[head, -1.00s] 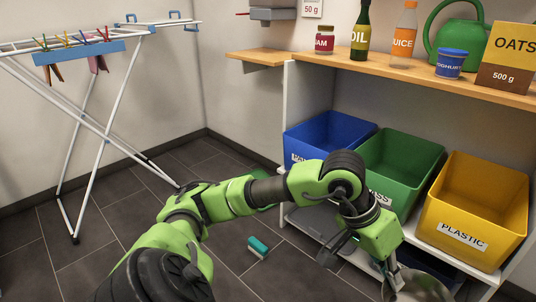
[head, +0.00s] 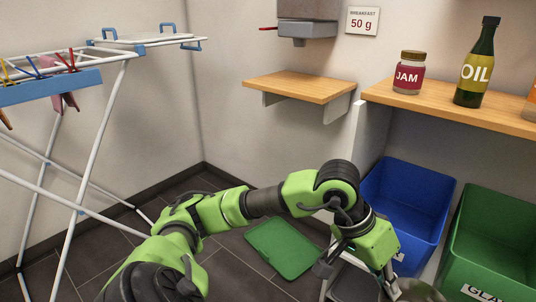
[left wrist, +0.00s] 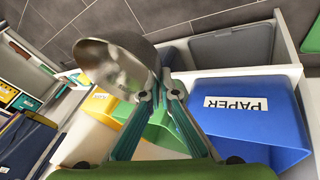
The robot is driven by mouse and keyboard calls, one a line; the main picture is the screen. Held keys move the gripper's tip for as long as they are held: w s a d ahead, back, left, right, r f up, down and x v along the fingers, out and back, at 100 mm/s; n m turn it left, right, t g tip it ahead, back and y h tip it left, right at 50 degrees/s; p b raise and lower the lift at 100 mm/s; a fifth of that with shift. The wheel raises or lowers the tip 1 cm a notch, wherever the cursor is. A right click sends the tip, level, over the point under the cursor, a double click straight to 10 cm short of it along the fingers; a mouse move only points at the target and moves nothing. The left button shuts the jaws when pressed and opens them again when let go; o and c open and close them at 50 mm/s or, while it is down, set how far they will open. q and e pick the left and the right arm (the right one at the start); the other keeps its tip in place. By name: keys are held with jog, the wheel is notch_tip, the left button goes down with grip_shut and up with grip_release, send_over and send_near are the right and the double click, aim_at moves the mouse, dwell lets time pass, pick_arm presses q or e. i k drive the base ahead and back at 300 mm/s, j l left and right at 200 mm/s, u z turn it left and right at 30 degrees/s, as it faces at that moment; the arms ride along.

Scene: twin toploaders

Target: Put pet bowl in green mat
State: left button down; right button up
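The pet bowl is a shiny metal bowl (left wrist: 112,62). My left gripper (left wrist: 160,82) is shut on its rim and holds it up, tilted, in the left wrist view. In the head view my left gripper (head: 391,284) is at the lower right, with part of the bowl (head: 418,292) cut by the bottom edge. The green mat (head: 282,248) lies flat on the dark floor tiles beyond my left forearm, left of the gripper, and looks empty. A green edge, likely the mat (left wrist: 312,38), shows at the right in the left wrist view. My right gripper is not in view.
A blue bin (head: 408,215) and a green bin (head: 495,240) stand on the shelf unit at the right, close to my gripper. A drying rack (head: 98,165) stands at the left. A small wooden shelf (head: 300,87) is on the wall. Floor around the mat is partly clear.

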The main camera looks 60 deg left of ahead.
aim_at(279, 242)
jog(key=j, duration=1.5)
jog(key=i+j, duration=0.1)
jog(key=j, duration=1.4)
